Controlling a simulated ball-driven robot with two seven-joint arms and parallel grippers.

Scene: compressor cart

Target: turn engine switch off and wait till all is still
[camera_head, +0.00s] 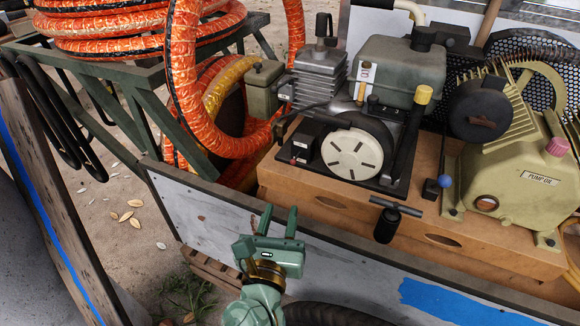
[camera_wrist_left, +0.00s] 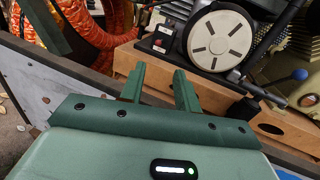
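The engine (camera_head: 322,75) sits on a black base on a wooden deck, with a round white slotted cover (camera_head: 357,153) at its front. A small black switch box (camera_head: 301,148) with a red part stands left of the cover. In the left wrist view the switch box (camera_wrist_left: 162,38) shows a red button and a small light-coloured part; its setting is too small to tell. My left gripper (camera_head: 280,212) is open and empty, in front of the deck and below the switch box, apart from it. It also shows in the left wrist view (camera_wrist_left: 158,80). My right gripper is not in view.
A T-handle (camera_head: 396,206) sticks out at the deck's front. The yellowish pump (camera_head: 520,175) and a blue-knobbed lever (camera_head: 444,181) stand to the right. Orange hoses (camera_head: 200,100) hang at the left. The cart's side panel (camera_head: 340,275) runs below the deck.

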